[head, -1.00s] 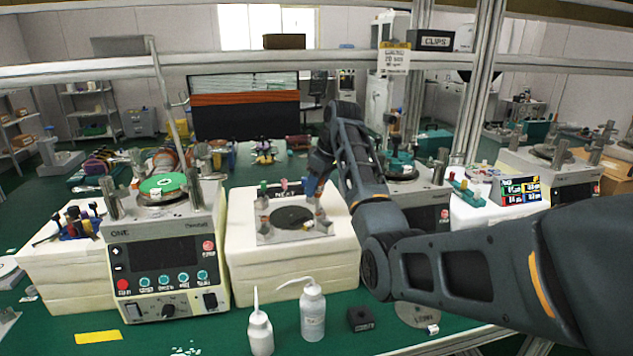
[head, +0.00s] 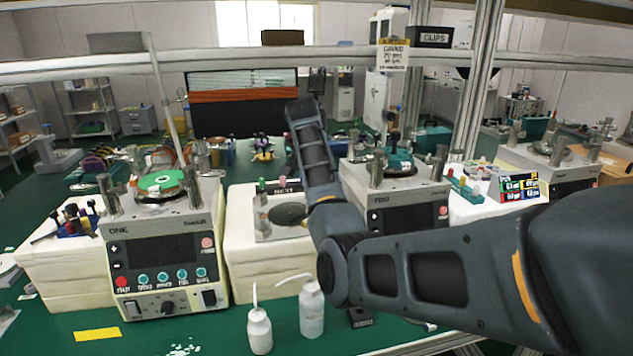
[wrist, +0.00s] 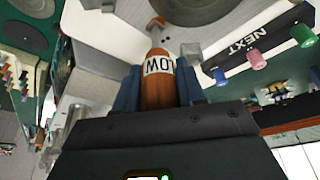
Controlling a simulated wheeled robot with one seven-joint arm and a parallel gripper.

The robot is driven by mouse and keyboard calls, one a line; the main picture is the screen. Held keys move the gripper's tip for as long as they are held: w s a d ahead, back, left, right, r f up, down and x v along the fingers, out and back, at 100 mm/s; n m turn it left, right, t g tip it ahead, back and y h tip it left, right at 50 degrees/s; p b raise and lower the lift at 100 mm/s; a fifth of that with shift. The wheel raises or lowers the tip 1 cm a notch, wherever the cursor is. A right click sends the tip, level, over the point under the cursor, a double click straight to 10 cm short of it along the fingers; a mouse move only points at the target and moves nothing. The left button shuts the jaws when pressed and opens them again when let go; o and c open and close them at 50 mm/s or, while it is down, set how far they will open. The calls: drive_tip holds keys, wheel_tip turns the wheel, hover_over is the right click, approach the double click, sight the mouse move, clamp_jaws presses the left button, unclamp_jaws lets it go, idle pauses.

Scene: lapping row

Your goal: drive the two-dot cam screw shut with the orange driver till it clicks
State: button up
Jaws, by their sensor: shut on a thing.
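In the wrist view my gripper (wrist: 158,92) is shut on the orange driver (wrist: 158,98), with a blue finger on each side of its handle. The handle carries a white label reading LOW, upside down in this view. The driver points away from the palm, over the pale plate of the NEXT stand (wrist: 105,68). Its tip is hard to make out. I cannot pick out the two-dot cam screw or its dots in either view. In the head view my arm hides the gripper and driver.
The NEXT stand's dark disc (head: 288,214) lies left of my arm. Machine ONE (head: 160,255) is at left, another machine (head: 410,195) behind my arm at right. Two white bottles (head: 259,330) stand in front.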

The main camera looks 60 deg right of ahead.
drive_tip(key=shift+m+g, duration=0.4)
drive_tip(key=shift+m, duration=0.6)
drive_tip(key=shift+r, duration=0.15)
drive_tip(key=shift+r, duration=2.15)
drive_tip(key=shift+r, duration=0.1)
